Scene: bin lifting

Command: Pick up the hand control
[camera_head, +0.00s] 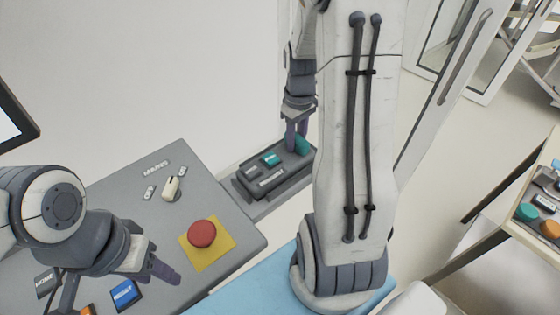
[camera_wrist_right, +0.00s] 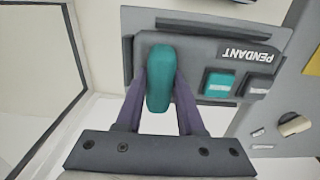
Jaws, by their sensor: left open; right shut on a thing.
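The hand control (camera_head: 284,169) is a dark grey pendant with a teal button and a rounded teal end. It lies in a grey tray beyond the console in the head view. In the right wrist view the hand control (camera_wrist_right: 193,58) shows its PENDANT label. My right gripper (camera_head: 297,143) reaches down to its far right end and is shut on the teal end (camera_wrist_right: 160,80), with one finger on each side. Whether the hand control touches the tray floor is unclear. My left gripper (camera_head: 160,271) is open and empty above the console, left of the red button.
The grey console (camera_head: 130,190) carries a red mushroom button (camera_head: 202,233) on a yellow plate, a MAINS switch (camera_head: 171,188) and a blue RESET button (camera_head: 125,294). A blue surface (camera_head: 250,290) lies in front. A table with coloured buttons (camera_head: 527,212) stands right.

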